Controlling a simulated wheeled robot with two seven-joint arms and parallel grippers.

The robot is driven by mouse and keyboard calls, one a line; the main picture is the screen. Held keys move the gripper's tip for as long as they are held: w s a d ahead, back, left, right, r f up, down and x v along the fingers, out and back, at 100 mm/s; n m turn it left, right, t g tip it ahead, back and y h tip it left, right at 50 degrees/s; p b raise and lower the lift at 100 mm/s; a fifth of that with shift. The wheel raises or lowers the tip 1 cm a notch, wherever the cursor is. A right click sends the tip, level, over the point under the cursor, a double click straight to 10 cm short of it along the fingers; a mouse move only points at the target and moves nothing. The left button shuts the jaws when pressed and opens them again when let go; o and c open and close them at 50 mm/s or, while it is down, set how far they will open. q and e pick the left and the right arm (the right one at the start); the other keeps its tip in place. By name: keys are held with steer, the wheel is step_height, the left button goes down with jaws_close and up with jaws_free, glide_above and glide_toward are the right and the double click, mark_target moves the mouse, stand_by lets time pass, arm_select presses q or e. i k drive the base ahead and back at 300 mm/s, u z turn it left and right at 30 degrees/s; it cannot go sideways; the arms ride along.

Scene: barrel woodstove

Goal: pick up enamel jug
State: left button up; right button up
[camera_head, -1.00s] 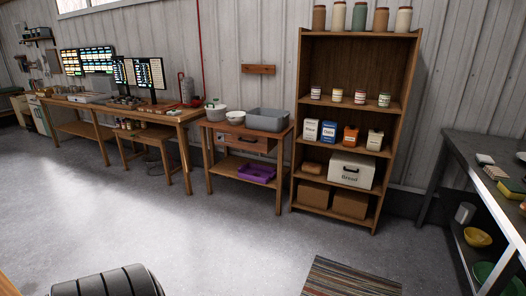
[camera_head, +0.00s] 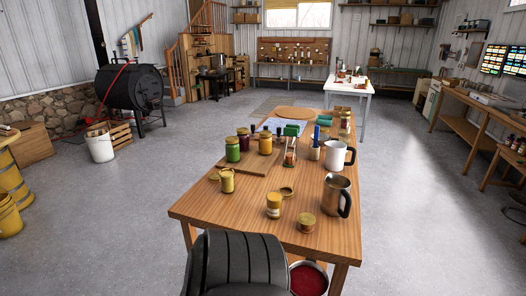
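A white jug (camera_head: 335,156) with a dark handle on its right side stands upright on the wooden table (camera_head: 205,208), near the table's right edge. It looks like the enamel jug. In front of it stands a taller brushed-metal pitcher (camera_head: 336,196) with a black handle, close to the same edge. The pitcher is nearer to me and its top comes close below the white jug in the picture. Neither of my grippers is in view.
Jars stand on a board (camera_head: 252,170) left of the jug. Small lidded tins (camera_head: 274,206) stand at the front. A black ribbed chair back (camera_head: 235,262) is at the near edge, a red-filled bucket (camera_head: 308,279) beside it. Open floor (camera_head: 405,190) lies to the right.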

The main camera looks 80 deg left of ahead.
mark_target(335, 153)
steer(key=u, duration=2.65)
steer(key=i, duration=0.6)
